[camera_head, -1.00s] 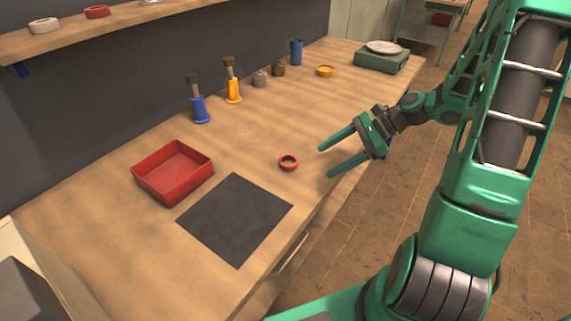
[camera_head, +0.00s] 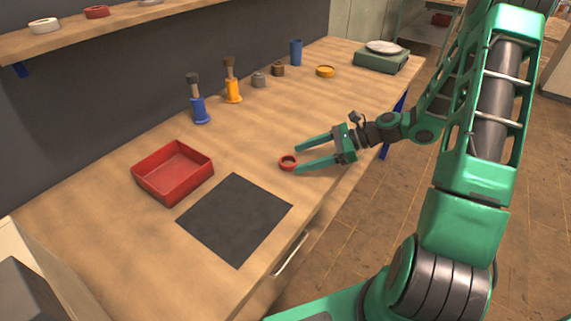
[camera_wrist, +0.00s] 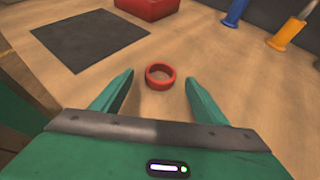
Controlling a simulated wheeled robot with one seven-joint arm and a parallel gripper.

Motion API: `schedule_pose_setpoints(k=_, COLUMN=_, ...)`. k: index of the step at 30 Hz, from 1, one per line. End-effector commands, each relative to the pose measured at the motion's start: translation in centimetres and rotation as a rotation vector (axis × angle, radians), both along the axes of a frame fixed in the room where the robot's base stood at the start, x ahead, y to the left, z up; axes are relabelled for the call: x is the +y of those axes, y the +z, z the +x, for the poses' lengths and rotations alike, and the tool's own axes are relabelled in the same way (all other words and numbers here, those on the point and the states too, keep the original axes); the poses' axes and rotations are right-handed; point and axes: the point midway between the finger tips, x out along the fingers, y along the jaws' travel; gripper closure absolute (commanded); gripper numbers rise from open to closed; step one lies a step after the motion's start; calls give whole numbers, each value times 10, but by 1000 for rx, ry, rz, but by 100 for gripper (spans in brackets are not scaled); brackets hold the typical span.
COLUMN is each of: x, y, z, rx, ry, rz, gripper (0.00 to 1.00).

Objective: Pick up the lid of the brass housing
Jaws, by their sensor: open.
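A small red ring (camera_head: 286,167) lies flat on the bench, and it also shows in the wrist view (camera_wrist: 160,87). My gripper (camera_head: 297,160) is open and empty, its fingertips close to the ring; in the wrist view the ring appears between the two fingers (camera_wrist: 159,78). A small brownish capped housing (camera_head: 278,70) and a grey one (camera_head: 259,81) stand near the wall. A yellow round piece (camera_head: 325,72) lies to their right. I cannot tell for sure which of these is the brass housing or its lid.
A red tray (camera_head: 174,193) and a dark mat (camera_head: 236,219) lie left of the ring. Blue (camera_head: 200,110) and orange (camera_head: 233,92) brush holders, a blue cup (camera_head: 296,52) and a green scale (camera_head: 383,62) stand farther back. The bench around the ring is clear.

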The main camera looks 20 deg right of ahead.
Motion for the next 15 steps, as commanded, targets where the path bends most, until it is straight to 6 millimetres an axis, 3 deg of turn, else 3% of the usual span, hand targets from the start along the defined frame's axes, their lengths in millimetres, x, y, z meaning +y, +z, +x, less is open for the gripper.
schedule_pose_setpoints(k=6, x=26, y=-12, z=10, rx=1, ry=3, rz=1, gripper=33)
schedule_pose_setpoints(k=15, x=31, y=-16, z=12, rx=0, ry=1, rz=0, gripper=33)
